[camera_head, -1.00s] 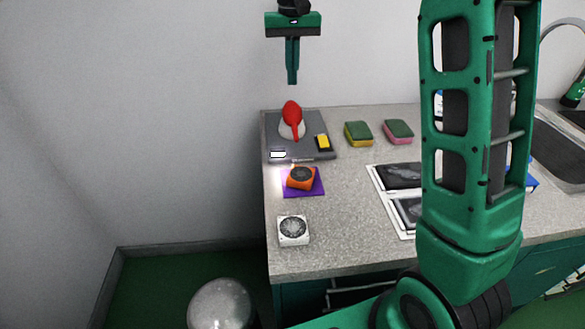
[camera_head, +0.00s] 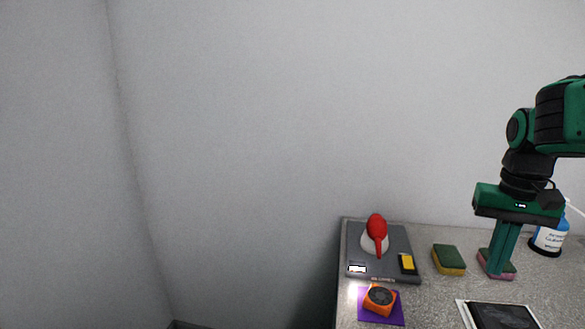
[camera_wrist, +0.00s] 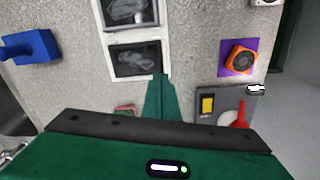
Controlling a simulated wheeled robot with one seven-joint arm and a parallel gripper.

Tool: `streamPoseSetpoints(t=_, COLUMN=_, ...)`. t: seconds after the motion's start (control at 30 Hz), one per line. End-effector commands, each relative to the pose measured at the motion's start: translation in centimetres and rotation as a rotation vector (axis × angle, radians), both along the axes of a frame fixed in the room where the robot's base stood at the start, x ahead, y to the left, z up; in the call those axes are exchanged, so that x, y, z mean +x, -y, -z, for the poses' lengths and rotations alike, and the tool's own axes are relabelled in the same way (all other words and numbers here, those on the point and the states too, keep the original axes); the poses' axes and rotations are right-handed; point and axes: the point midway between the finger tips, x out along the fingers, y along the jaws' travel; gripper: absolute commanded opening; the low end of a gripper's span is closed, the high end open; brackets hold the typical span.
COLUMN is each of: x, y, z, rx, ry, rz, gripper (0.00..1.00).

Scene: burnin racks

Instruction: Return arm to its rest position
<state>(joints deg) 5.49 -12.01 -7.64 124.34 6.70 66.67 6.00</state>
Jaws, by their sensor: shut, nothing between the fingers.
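My gripper (camera_head: 502,250) is green and shut, with nothing between its fingers. In the head view it points down over the right part of the counter, in front of the pink and green sponge (camera_head: 482,262), and hides part of it. In the wrist view my gripper (camera_wrist: 160,80) shows its closed fingers above the counter, near the white tray with dark panels (camera_wrist: 116,62). My green arm comes in from the right edge of the head view.
The grey station (camera_head: 355,240) with a red-topped item (camera_head: 376,228) stands left. An orange device (camera_head: 380,299) lies on a purple mat (camera_head: 398,317). A yellow-green sponge (camera_head: 448,260) and a blue-white bottle (camera_head: 551,237) are nearby. A blue item (camera_wrist: 40,46) shows in the wrist view.

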Motion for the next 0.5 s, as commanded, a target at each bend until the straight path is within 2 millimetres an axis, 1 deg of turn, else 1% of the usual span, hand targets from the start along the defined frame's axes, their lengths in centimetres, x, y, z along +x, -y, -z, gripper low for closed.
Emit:
streamPoseSetpoints(t=0.03, x=-2.2, y=0.5, z=0.6, rx=0.003, ry=0.002, rz=0.019, gripper=0.0)
streamPoseSetpoints(t=0.1, x=-4.9, y=1.1, z=1.7, rx=0.007, ry=0.001, rz=0.04, gripper=0.0)
streamPoseSetpoints(t=0.17, x=-7.3, y=1.4, z=2.7, rx=0.01, ry=0.001, rz=0.057, gripper=0.0)
streamPoseSetpoints(t=0.2, x=-8.7, y=1.5, z=3.3, rx=0.013, ry=0.001, rz=0.067, gripper=0.0)
streamPoseSetpoints(t=0.3, x=-12.0, y=1.6, z=5.0, rx=0.019, ry=0.0, rz=0.088, gripper=0.0)
streamPoseSetpoints(t=0.4, x=-14.4, y=1.6, z=6.3, rx=0.025, ry=0.0, rz=0.105, gripper=0.0)
streamPoseSetpoints(t=0.5, x=-15.9, y=1.4, z=7.1, rx=0.029, ry=0.001, rz=0.113, gripper=0.0)
